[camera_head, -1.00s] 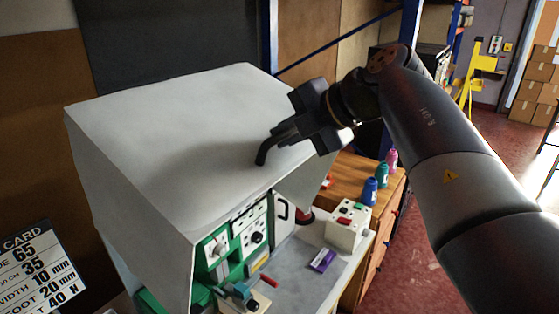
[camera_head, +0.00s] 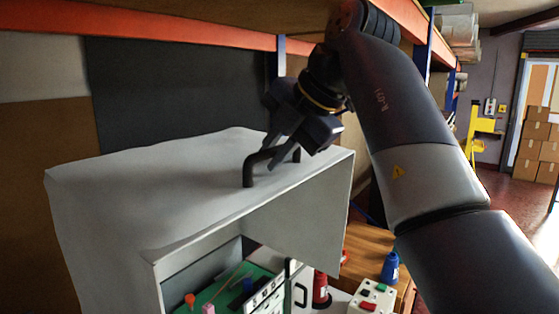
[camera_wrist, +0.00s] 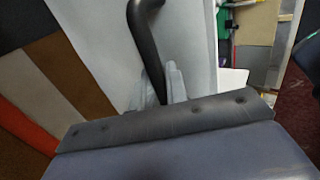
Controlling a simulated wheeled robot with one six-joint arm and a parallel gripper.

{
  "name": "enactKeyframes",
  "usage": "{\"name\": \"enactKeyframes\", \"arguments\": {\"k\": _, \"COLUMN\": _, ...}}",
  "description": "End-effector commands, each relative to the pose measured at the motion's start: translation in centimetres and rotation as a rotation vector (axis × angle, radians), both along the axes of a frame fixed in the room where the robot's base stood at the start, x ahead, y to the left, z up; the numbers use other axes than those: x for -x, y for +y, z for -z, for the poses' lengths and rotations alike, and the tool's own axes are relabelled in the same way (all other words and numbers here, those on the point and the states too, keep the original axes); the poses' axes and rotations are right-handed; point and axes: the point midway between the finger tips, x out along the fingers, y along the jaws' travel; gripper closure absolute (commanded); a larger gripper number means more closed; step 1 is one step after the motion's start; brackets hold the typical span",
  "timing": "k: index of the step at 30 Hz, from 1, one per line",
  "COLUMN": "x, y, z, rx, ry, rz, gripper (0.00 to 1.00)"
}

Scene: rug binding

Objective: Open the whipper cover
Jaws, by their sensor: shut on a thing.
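The whipper cover (camera_head: 130,190) is a large pale grey box-like hood over the machine. Its front lower edge stands raised, and the inside and part of the green machine panel (camera_head: 232,290) show beneath it. A black bar handle (camera_head: 249,172) is on its top. My gripper (camera_head: 276,152) is shut on the handle from above, at the bar's middle. In the wrist view, the dark handle (camera_wrist: 143,40) runs down between the grey fingers (camera_wrist: 172,85), with the pale cover surface (camera_wrist: 190,45) behind it. The exact finger contact is partly hidden.
An orange-edged shelf (camera_head: 180,35) spans above the cover. A blue thread cone (camera_head: 390,268) and a white switch box (camera_head: 371,298) stand to the lower right. A red cylinder (camera_head: 320,288) stands by the panel. Open floor lies at the far right.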

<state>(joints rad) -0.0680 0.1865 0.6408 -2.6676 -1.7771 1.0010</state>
Motion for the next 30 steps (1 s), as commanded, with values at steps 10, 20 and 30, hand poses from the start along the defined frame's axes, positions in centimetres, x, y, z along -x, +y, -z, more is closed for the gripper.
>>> {"name": "enactKeyframes", "arguments": {"k": 10, "x": 0.00, "y": 0.32, "z": -0.25, "rx": 0.007, "ry": 0.010, "rz": -0.005, "gripper": 1.00}}
{"name": "enactKeyframes", "arguments": {"k": 20, "x": 0.00, "y": 0.29, "z": -0.22, "rx": 0.007, "ry": 0.010, "rz": -0.004, "gripper": 0.78}}
{"name": "enactKeyframes", "arguments": {"k": 30, "x": 0.06, "y": 0.20, "z": -0.32, "rx": 0.008, "ry": 0.009, "rz": -0.001, "gripper": 0.68}}
